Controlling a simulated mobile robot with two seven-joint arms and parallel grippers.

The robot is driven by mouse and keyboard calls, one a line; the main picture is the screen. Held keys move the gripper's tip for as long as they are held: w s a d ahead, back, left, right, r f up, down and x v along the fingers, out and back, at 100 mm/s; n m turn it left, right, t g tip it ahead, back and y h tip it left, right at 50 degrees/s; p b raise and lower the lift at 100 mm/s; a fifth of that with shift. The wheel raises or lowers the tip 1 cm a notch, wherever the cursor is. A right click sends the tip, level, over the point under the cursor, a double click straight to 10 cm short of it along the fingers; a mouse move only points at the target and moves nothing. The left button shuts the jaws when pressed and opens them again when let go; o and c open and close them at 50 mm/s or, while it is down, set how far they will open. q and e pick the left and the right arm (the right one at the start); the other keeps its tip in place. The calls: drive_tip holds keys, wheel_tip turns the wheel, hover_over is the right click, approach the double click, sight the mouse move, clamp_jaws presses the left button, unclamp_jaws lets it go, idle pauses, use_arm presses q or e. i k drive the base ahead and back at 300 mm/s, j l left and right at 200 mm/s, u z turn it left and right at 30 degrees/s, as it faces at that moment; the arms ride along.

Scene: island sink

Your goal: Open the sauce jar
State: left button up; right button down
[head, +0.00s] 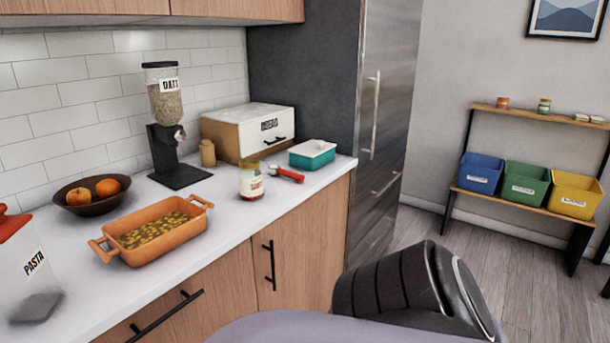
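The sauce jar (251,182) stands upright on the white counter, near the front edge and left of the fridge. It is a clear jar with a red and white label, and its upper part looks yellowish. A red-handled tool (286,174) lies on the counter just right of the jar, close to it. Neither of my grippers shows in the head view. A dark part of my own body fills the bottom right and is well apart from the jar.
On the counter (222,216) are an orange baking dish (127,254), a fruit bowl (88,205), a pasta container (24,262), an oats dispenser (168,128), a bread box (246,132) and a teal container (312,155). A shelf with bins (525,184) stands right. The floor between is clear.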

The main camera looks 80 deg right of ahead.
sight(250, 180)
drive_tip(key=z, duration=2.05)
drive_tip(key=l+u, duration=0.1)
drive_tip(key=u, duration=0.25)
drive_tip(key=l+u, duration=0.15)
drive_tip(key=u, duration=0.2)
drive_tip(key=l+u, duration=0.15)
drive_tip(key=u, duration=0.2)
drive_tip(key=l+u, duration=0.5)
drive_tip(key=l, duration=0.25)
drive_tip(key=k+l+u, duration=0.15)
drive_tip(key=l, duration=0.2)
drive_tip(key=k+l+u, duration=0.15)
drive_tip(key=l, duration=0.2)
drive_tip(key=k+l, duration=0.1)
drive_tip(key=l, duration=0.3)
drive_tip(key=k+l, duration=0.15)
drive_tip(key=l, duration=0.2)
drive_tip(key=k+l+u, duration=0.1)
drive_tip(key=l, duration=0.3)
drive_tip(key=k+l, duration=0.15)
drive_tip(key=l, duration=0.2)
